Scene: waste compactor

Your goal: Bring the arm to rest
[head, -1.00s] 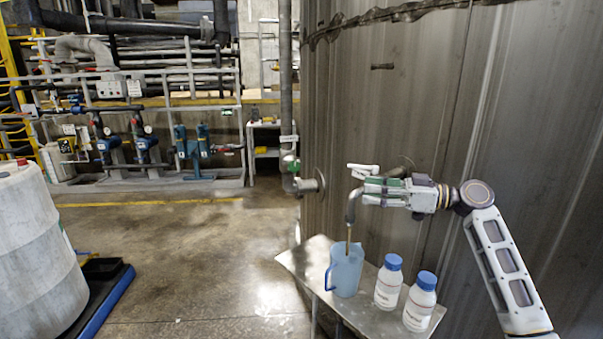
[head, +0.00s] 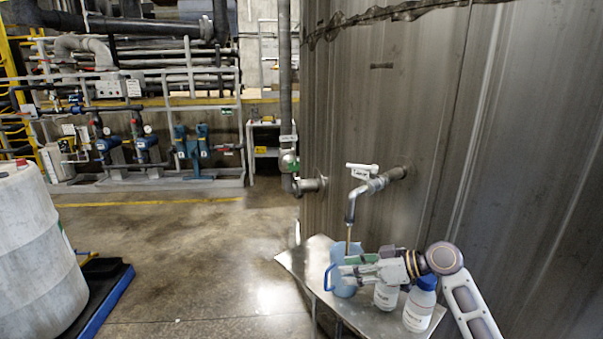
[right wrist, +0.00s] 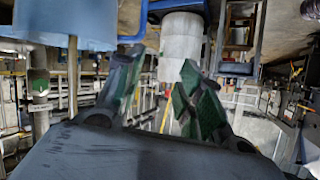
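My right gripper (head: 358,268) is open and empty in the head view, fingers pointing left. It overlaps the blue jug (head: 346,291) and the bottles; whether it touches them I cannot tell. In the right wrist view its two fingers (right wrist: 155,95) stand apart with nothing between them but distant background. The tap (head: 368,187) with its white lever (head: 362,170) sticks out of the tank wall, clear of the gripper. A thin brownish stream (head: 348,240) runs from its spout to the jug. My left gripper is not in view.
The metal tank wall (head: 430,130) rises behind. A white drum (head: 38,250) stands at left. Open floor (head: 190,265) lies between.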

